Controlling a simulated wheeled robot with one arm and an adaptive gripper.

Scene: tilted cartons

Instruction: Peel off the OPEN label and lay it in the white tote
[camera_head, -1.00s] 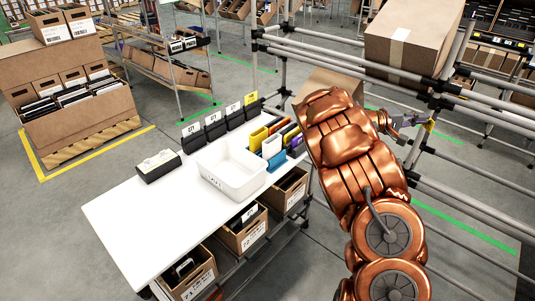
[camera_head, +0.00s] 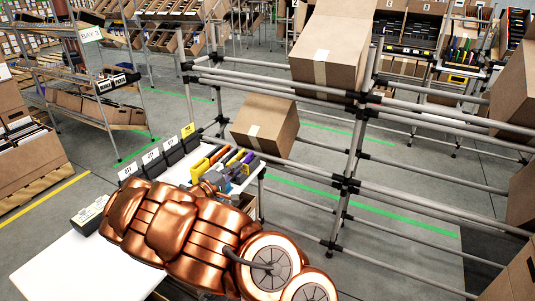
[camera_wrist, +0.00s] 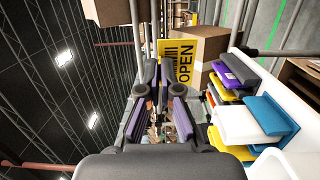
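The OPEN label (camera_wrist: 184,60) is a yellow card with black print and bars in the wrist view. It stands on edge at the tips of my gripper (camera_wrist: 159,72), whose two dark fingers are close together on it. In the head view, my gripper (camera_head: 214,184) is over the far end of the white table (camera_head: 48,262), beside the coloured folders; the label is not clear there. My copper arm covers the middle of the table and hides the white tote in the head view. A white surface at the wrist view's lower right could be tote or table.
Coloured folders (camera_head: 232,158) stand in a row at the table's far end. Black boxes with white cards (camera_head: 151,156) line its back edge; one has a yellow card (camera_head: 188,130). A tilted carton (camera_head: 266,128) and a larger carton (camera_head: 328,48) rest on the pipe rack (camera_head: 350,160).

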